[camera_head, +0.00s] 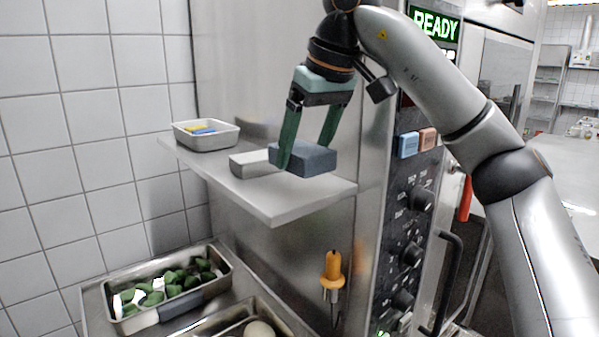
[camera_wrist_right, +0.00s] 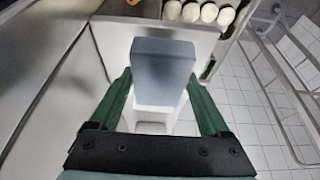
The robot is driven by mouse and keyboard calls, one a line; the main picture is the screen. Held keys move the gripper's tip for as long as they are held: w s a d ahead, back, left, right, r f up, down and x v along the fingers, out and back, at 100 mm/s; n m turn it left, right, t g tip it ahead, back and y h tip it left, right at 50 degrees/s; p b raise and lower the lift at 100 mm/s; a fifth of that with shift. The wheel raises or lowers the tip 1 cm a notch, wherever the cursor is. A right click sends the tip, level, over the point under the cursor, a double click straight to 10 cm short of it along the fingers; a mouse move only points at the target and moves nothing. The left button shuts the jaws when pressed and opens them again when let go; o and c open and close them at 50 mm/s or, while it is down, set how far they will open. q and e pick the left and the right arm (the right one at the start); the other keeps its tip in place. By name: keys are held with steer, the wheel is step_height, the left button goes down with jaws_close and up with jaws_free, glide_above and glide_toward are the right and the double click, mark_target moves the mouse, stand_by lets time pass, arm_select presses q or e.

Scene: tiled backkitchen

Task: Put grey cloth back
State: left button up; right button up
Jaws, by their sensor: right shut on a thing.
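The grey cloth (camera_head: 306,158) looks like a folded blue-grey block. My right gripper (camera_head: 303,153) is shut on it, with a green finger on either side, at the steel wall shelf (camera_head: 300,201). In the right wrist view the grey cloth (camera_wrist_right: 162,66) sits between the two green fingers. A pale block (camera_head: 250,164) lies on the shelf just left of the grey cloth. Whether the grey cloth touches the shelf I cannot tell. My left gripper is out of view.
A small tray (camera_head: 206,143) with yellow and blue items stands at the shelf's left end. Below is a steel pan (camera_head: 222,262) of green and white pieces. An orange-handled tool (camera_head: 333,268) hangs on the wall. The oven panel (camera_head: 408,215) is at the right.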

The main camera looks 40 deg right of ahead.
mark_target(299, 194)
steer(key=shift+w+a+f, duration=0.15)
steer(key=shift+w+f, duration=0.35)
steer(key=shift+f, duration=1.65)
steer(key=shift+f, duration=0.1)
steer(key=o, duration=1.2)
steer(key=v, duration=1.2)
